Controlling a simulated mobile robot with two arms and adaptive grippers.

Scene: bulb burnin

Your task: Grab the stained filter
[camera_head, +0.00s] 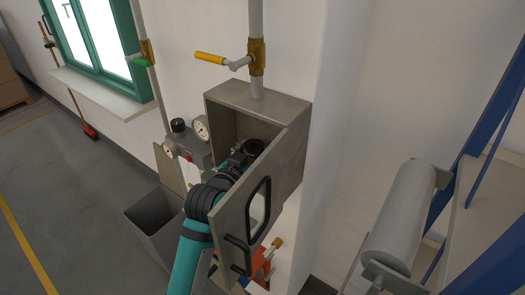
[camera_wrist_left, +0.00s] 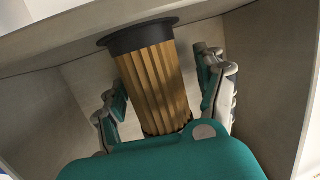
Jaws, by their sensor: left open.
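The stained filter (camera_wrist_left: 155,82) is a brown pleated cylinder with a dark cap at its top. In the left wrist view it hangs upright, slightly tilted in the picture, inside a grey box. My left gripper (camera_wrist_left: 165,90) is open, with one finger on each side of the filter and a visible gap on the right. In the head view my left arm reaches into the open grey box (camera_head: 250,95), and the gripper (camera_head: 245,150) is mostly hidden by the box door. The filter cannot be seen there. My right gripper is out of view.
The box door (camera_head: 238,215) stands open with a black handle beside my arm. A yellow-handled valve (camera_head: 257,55) sits on the pipe above. A gauge unit (camera_head: 190,145) and a grey bin (camera_head: 155,220) are at left. A grey roll (camera_head: 405,210) is at right.

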